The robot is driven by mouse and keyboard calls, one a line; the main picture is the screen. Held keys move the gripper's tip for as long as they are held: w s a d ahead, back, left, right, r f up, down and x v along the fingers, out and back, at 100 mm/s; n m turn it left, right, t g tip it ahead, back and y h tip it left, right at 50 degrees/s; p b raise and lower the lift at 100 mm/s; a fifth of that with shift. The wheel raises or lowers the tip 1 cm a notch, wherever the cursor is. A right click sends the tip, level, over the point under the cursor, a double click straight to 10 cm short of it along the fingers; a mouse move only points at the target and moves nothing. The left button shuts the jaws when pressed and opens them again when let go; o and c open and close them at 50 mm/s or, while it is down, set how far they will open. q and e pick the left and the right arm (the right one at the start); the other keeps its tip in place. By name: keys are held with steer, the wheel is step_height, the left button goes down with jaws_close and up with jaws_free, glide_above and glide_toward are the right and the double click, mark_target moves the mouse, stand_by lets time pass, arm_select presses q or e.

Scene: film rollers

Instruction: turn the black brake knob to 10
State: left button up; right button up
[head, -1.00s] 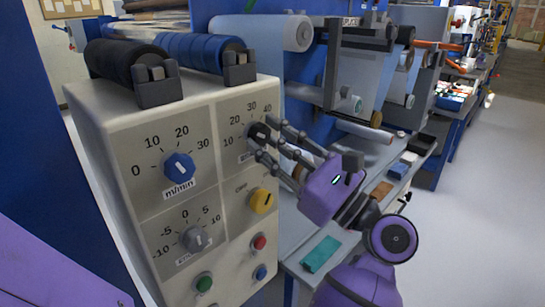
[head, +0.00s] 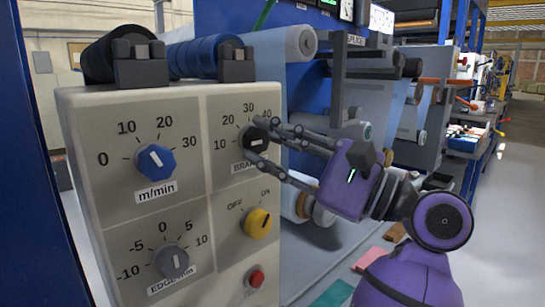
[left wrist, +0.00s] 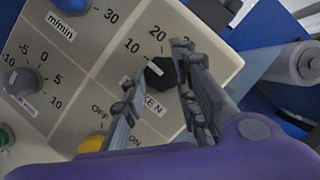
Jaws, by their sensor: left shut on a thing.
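The black brake knob (head: 254,138) sits at the upper right of the beige control panel (head: 200,215), inside a scale with 10, 20, 30 and 40. My left gripper (head: 265,147) reaches it from the right, with its fingers on either side of the knob. In the left wrist view the black knob (left wrist: 162,72) lies between the two grey fingertips (left wrist: 157,80), and the gripper is shut on it. There the knob's white line points towards the 10 side of the scale. The fingers partly cover the BRAKEN label. My right gripper is not in view.
The panel also has a blue m/min knob (head: 155,162), a grey edge knob (head: 172,262), a yellow OFF/ON knob (head: 258,223) close below the fingers, and a red button (head: 256,278). Film rollers (head: 300,42) stand behind and right of the panel.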

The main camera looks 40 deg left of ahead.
arm_select(q)
steer(key=shift+s+f, duration=0.15)
steer(key=shift+f, duration=0.1)
steer(key=o, duration=1.1)
steer(key=shift+c, duration=0.2)
steer(key=shift+r, duration=0.1)
steer(key=v, duration=1.2)
steer(key=shift+a, duration=0.1)
